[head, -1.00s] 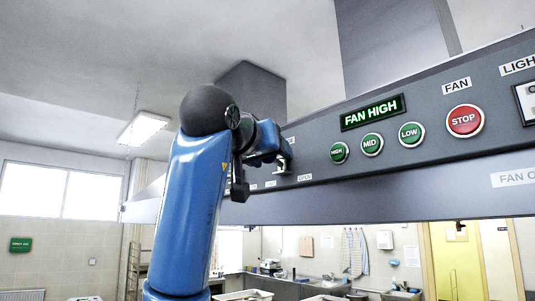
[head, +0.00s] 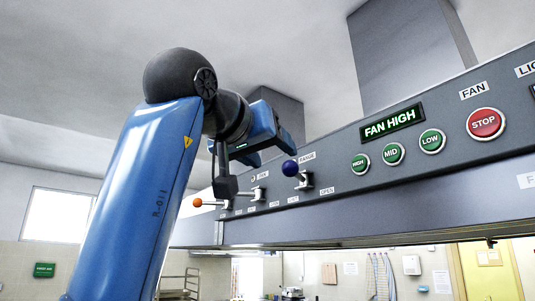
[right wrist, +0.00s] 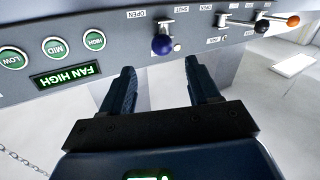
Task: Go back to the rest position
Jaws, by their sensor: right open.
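My right gripper (head: 268,153) is up beside the hood panel in the head view, left of the fan buttons. In the right wrist view its two dark fingers (right wrist: 162,78) stand wide apart with nothing between them. A lever with a blue ball (head: 290,168) is on the panel close by. The blue ball also shows in the right wrist view (right wrist: 162,45), beyond the fingertips and apart from them. My left gripper is in neither view.
The hood panel (head: 345,195) carries a lit FAN HIGH display (head: 392,123), green buttons (head: 393,154) and a red STOP button (head: 485,124). An orange-ball lever (head: 197,202) lies farther left. The right wrist view shows a black-knobbed lever (right wrist: 262,26).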

